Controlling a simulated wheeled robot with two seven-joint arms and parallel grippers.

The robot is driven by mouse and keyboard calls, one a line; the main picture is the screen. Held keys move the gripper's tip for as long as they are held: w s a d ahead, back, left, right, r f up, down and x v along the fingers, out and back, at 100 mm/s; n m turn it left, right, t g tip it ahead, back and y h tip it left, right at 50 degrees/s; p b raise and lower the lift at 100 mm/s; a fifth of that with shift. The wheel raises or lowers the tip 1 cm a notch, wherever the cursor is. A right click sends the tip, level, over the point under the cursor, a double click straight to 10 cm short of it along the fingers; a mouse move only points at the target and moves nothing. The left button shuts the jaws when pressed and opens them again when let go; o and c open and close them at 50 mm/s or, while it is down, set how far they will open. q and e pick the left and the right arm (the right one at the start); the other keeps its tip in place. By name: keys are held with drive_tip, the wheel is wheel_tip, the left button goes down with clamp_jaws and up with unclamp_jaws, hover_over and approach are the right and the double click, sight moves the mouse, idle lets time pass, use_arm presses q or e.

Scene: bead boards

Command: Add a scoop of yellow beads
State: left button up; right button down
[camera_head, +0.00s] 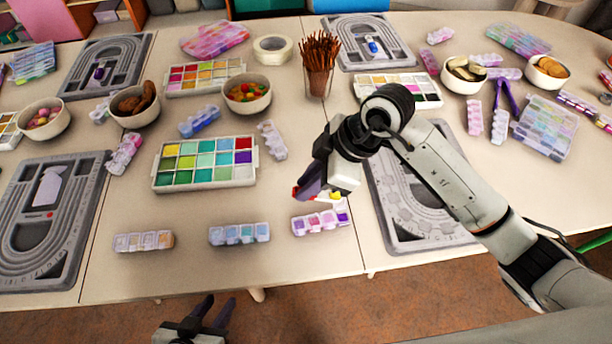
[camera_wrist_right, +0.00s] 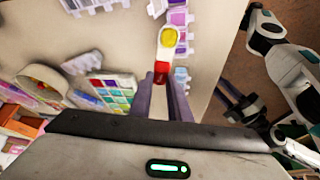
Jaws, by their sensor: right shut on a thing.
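My right gripper (camera_head: 308,188) is shut on a small scoop, whose red handle (camera_wrist_right: 162,70) sits between the fingers in the right wrist view. The scoop's bowl holds yellow beads (camera_wrist_right: 168,37), which also show as a yellow spot in the head view (camera_head: 336,196). The scoop is over or close to a small bead box with pink and purple compartments (camera_head: 320,222); the exact height gap cannot be told. A palette (camera_head: 205,184) of colored beads, with a yellow compartment at its back left, lies left of the gripper. My left gripper (camera_head: 216,312) is open and empty below the table's front edge.
Two more small boxes, one blue (camera_head: 239,234) and one pale (camera_head: 143,242), line the front edge. Grey bead boards (camera_head: 45,215) lie left and under my right arm. Bowls (camera_head: 247,107), a cup of brown sticks (camera_head: 319,80) and tape (camera_head: 272,59) stand behind.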

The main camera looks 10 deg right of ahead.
sight(324, 195)
drive_tip(key=shift+f+m+t, duration=0.2)
drive_tip(key=shift+m+t, duration=0.1)
drive_tip(key=shift+m, duration=0.1)
drive_tip(key=shift+d+f+y, duration=0.15)
drive_tip(key=shift+d+f, duration=0.05)
drive_tip(key=shift+f, duration=0.25)
drive_tip(key=shift+d+f+y, duration=0.15)
drive_tip(key=shift+f, duration=0.3)
drive_tip(key=shift+d+f+y+b, duration=0.3)
drive_tip(key=shift+f+y+b, duration=0.1)
drive_tip(key=shift+f, duration=0.5)
drive_tip(key=shift+f+b, duration=0.1)
drive_tip(key=shift+b, duration=0.25)
drive_tip(key=y+b, duration=0.1)
drive_tip(key=b, duration=0.2)
drive_tip(key=d+r+t+y+b, duration=0.1)
drive_tip(key=b, duration=0.2)
drive_tip(key=shift+s+d+y, duration=0.1)
drive_tip(key=shift+s+y, duration=0.1)
drive_tip(key=shift+y, duration=0.1)
drive_tip(key=shift+b, duration=0.4)
drive_tip(key=y+b, duration=0.1)
drive_tip(key=b, duration=0.1)
drive_tip(key=shift+d+r+b, duration=0.25)
drive_tip(key=shift+b, duration=0.1)
drive_tip(key=shift+s+d+r, duration=0.1)
drive_tip(key=shift+r, duration=0.3)
drive_tip(key=shift+r+y, duration=0.1)
drive_tip(key=shift+y, duration=0.3)
